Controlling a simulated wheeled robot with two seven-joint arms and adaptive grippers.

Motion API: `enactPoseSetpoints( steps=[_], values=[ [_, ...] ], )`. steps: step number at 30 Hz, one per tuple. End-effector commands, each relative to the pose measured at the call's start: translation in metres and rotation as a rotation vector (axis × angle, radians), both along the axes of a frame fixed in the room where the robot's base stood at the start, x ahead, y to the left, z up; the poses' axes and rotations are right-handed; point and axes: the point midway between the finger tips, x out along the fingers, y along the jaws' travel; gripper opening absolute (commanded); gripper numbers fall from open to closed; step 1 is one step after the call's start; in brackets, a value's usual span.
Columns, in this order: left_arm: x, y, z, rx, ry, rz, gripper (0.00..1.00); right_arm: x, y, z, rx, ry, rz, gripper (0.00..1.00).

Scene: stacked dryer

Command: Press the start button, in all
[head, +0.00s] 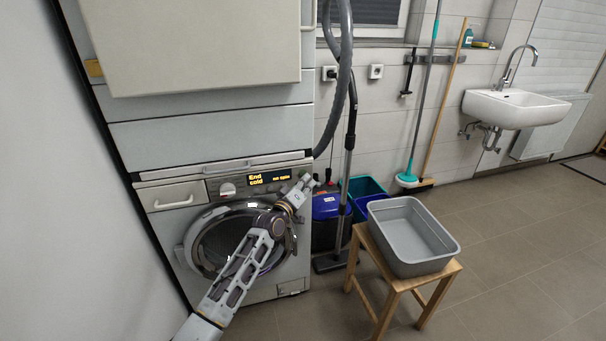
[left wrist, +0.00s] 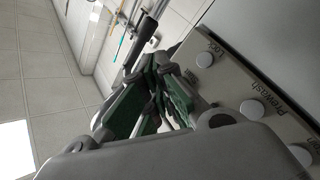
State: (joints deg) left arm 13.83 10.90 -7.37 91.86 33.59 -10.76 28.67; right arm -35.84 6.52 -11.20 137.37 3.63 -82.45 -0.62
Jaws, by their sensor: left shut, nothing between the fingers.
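The front-loading machine (head: 175,195) stands at the left in the head view, with a control panel along its top edge. Its lit display (head: 268,179) reads "End cold" beside a round knob (head: 227,189). My left gripper (head: 305,183) is at the panel's right end and covers part of it. In the left wrist view the panel (left wrist: 235,85) has several round pale buttons, among them one marked "Lock" (left wrist: 204,59) and one marked "Prewash" (left wrist: 252,109). My left gripper (left wrist: 160,68) is shut and empty beside them; contact cannot be told. My right gripper is out of view.
A second unit (head: 200,45) is stacked above. A grey basin (head: 408,235) sits on a wooden stool (head: 390,283). The floor further right is clear.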

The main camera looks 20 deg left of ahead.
Motion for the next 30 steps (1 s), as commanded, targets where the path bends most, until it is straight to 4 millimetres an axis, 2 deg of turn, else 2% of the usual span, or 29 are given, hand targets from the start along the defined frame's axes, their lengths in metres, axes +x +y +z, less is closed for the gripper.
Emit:
enactPoseSetpoints(
  steps=[21,30],
  values=[
    [-0.033,-0.023,0.002,-0.002,0.001,-0.001,0.0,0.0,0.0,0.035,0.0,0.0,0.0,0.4],
    [-0.041,-0.028,0.001,0.0,0.0,0.0,0.0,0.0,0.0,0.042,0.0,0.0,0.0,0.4]
  ],
)
